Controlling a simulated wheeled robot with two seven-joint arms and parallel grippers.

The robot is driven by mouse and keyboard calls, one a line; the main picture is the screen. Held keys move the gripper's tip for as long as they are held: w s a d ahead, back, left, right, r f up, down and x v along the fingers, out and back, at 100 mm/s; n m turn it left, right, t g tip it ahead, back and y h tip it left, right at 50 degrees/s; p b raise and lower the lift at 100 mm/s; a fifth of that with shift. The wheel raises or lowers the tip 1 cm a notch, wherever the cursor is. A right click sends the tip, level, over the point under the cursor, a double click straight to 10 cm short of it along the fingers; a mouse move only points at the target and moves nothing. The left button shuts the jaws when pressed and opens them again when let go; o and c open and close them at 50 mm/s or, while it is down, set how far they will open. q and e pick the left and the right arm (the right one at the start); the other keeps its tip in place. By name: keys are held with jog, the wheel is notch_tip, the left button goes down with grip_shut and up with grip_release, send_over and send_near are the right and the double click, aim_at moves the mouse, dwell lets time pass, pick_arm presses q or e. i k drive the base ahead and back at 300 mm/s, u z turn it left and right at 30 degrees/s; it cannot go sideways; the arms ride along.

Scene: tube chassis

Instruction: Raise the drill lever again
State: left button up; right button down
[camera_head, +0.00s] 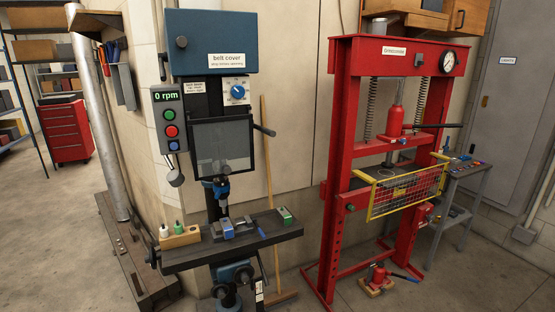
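The drill press (210,42) stands left of centre, with a blue head and a belt cover label. A dark lever (264,130) sticks out from the right side of its head, tilted slightly down to the right. A clear guard (222,146) hangs in front of the spindle. The blue and dark chuck (221,188) shows below the guard, above a vise (243,225) on the drill table (186,257). The display (167,96) reads 0 rpm. Neither of my grippers is in view.
A red hydraulic press (341,120) with a yellow mesh guard (400,195) stands to the right. A wooden block with small bottles (180,237) sits on the drill table's left end. A broomstick (270,170) leans on the wall behind. Floor at the left is mostly clear.

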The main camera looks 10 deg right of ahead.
aim_at(272, 134)
jog(key=u, duration=0.95)
jog(key=i, duration=0.7)
jog(key=u, duration=0.05)
